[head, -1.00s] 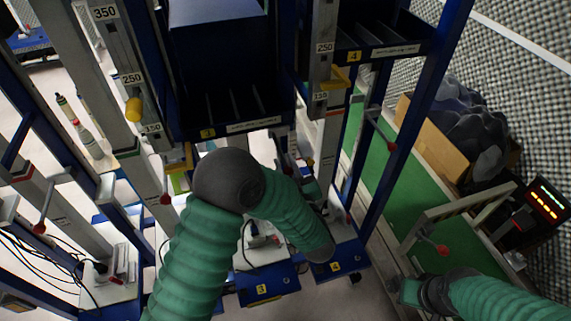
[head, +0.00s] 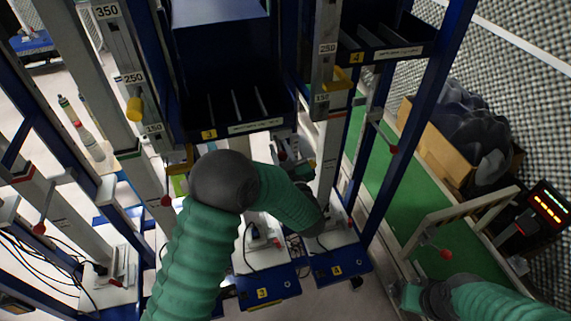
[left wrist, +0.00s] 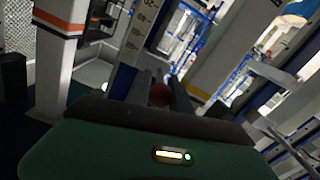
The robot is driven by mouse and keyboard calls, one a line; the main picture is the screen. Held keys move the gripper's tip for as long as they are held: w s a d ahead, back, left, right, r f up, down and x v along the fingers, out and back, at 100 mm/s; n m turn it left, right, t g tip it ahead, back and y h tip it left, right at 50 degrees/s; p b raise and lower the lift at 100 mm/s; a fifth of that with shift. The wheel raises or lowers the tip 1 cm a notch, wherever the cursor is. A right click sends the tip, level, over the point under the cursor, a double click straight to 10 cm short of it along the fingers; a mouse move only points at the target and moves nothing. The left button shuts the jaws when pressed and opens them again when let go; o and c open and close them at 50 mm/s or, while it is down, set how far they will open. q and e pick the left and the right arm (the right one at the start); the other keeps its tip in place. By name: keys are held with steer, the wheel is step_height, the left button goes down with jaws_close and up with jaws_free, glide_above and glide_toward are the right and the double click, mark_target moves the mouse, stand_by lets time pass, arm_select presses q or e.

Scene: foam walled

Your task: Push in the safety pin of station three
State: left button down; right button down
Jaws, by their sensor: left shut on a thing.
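Station three shows in the head view by its yellow "3" labels on the blue bin (head: 230,128) and the blue base plate (head: 264,292). A yellow knob (head: 134,108) sits on the scale post to the bin's left. I cannot tell whether it is the safety pin, or how deep it sits. My left gripper (head: 288,158) is beyond my bent green arm, below the bin, and mostly obscured. In the left wrist view its dark fingers (left wrist: 158,90) are shut on a red ball knob (left wrist: 160,95). My right gripper (head: 408,293) is low at the right, its jaws unclear.
Station four's bin (head: 385,50) and base plate (head: 338,270) are close on the right. Red-knobbed levers (head: 166,200) stick out beside the posts. A green conveyor (head: 400,190), a cardboard box (head: 435,145) and a lit display (head: 548,203) stand at the right.

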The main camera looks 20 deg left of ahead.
arm_select(q)
steer(key=shift+x, duration=1.05)
steer(key=c, duration=1.5)
jaws_free()
steer(key=o, duration=0.3)
steer(key=shift+w+f, duration=0.1)
steer(key=shift+w, duration=0.05)
steer(key=b+v, duration=0.1)
steer(key=v, duration=1.6)
steer(key=shift+b, duration=0.4)
